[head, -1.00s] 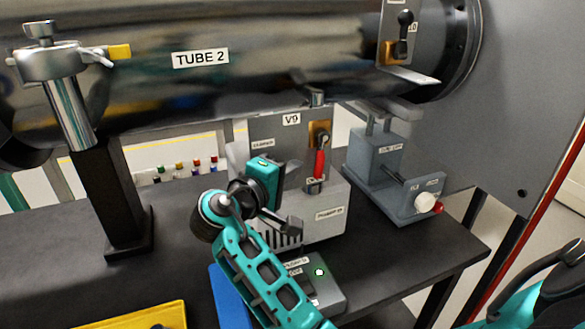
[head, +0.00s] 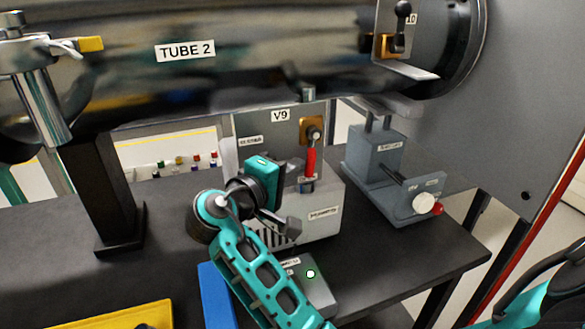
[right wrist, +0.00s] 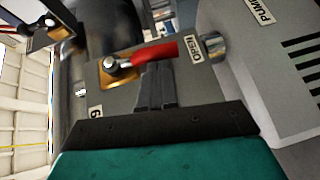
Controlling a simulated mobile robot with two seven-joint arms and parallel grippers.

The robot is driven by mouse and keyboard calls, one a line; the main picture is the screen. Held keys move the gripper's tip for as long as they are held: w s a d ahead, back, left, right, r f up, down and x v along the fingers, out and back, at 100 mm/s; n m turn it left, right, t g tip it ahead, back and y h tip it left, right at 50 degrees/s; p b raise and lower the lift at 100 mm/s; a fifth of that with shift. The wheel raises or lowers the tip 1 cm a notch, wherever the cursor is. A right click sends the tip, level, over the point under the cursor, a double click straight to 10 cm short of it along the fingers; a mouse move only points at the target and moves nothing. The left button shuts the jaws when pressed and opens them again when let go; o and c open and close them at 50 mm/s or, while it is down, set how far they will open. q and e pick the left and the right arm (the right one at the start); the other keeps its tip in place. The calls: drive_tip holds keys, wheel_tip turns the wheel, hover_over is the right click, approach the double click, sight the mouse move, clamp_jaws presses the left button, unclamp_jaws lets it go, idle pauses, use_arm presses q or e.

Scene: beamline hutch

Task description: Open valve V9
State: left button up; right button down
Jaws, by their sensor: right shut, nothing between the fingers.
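Valve V9 shows in the head view as a red lever (head: 310,161) on a brass plate (head: 312,128), on a grey panel under the tube. The lever hangs straight down from its pivot. In the right wrist view the red lever (right wrist: 155,52) points at the OPEN label (right wrist: 194,49). A second label, seemingly CLOSED (head: 250,140), is left of the pivot. My right gripper (head: 294,172) is just left of the lever. Its shut, empty fingers (right wrist: 155,78) point at the lever's side in the wrist view; whether they touch it I cannot tell. My left gripper is not in view.
The TUBE 2 pipe (head: 230,60) runs above, with another black-handled valve (head: 402,22) at right. A grey pump box (head: 325,213) stands below V9. A grey fixture with a white knob (head: 424,203) is to the right. A blue bin (head: 215,295) and yellow tray (head: 120,316) are in front.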

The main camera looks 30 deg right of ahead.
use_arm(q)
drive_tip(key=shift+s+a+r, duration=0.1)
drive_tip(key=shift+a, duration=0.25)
use_arm(e)
drive_tip(key=shift+s+d+f+n+h, duration=0.2)
drive_tip(key=shift+d+n+h, duration=0.05)
drive_tip(key=shift+d+h, duration=0.2)
drive_tip(key=shift+s+d+f+n+h, duration=0.15)
drive_tip(key=shift+d+n+h, duration=0.1)
drive_tip(key=shift+d+h, duration=0.2)
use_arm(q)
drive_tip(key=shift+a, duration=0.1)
use_arm(e)
drive_tip(key=shift+w, duration=0.1)
